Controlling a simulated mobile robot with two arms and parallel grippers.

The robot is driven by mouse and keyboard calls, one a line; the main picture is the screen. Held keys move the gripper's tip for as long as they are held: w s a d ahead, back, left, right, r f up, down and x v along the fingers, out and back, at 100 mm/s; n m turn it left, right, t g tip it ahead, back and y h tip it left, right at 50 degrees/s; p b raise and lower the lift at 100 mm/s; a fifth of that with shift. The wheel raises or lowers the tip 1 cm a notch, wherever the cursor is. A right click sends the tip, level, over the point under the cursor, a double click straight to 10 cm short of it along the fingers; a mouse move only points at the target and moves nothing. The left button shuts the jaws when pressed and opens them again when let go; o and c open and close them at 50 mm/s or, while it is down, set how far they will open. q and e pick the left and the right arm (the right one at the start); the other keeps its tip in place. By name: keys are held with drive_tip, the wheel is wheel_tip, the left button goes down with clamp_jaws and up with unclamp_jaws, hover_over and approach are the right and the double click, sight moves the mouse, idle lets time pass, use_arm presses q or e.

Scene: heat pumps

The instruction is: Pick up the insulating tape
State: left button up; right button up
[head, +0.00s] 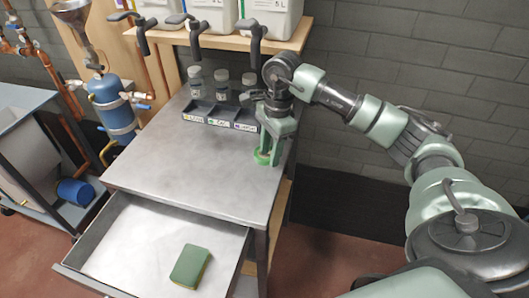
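The insulating tape appears as a bright green roll (262,157) on the grey metal tabletop, near its back right edge. My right gripper (270,148) points down at the tape, its fingers right at the roll and hiding part of it. The view does not show clearly whether the fingers are apart around the tape or closed on it. My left gripper is not in view.
A labelled dark rack (218,118) with several bottles stands behind the tape, close to my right gripper. White canisters (272,18) with taps sit on the shelf above. An open drawer (130,248) holds a green sponge (190,267). The tabletop's (180,170) front is clear.

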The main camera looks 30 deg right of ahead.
drive_tip(key=shift+s+f, duration=0.1)
drive_tip(key=shift+f, duration=0.3)
clamp_jaws()
drive_tip(key=shift+r, duration=0.1)
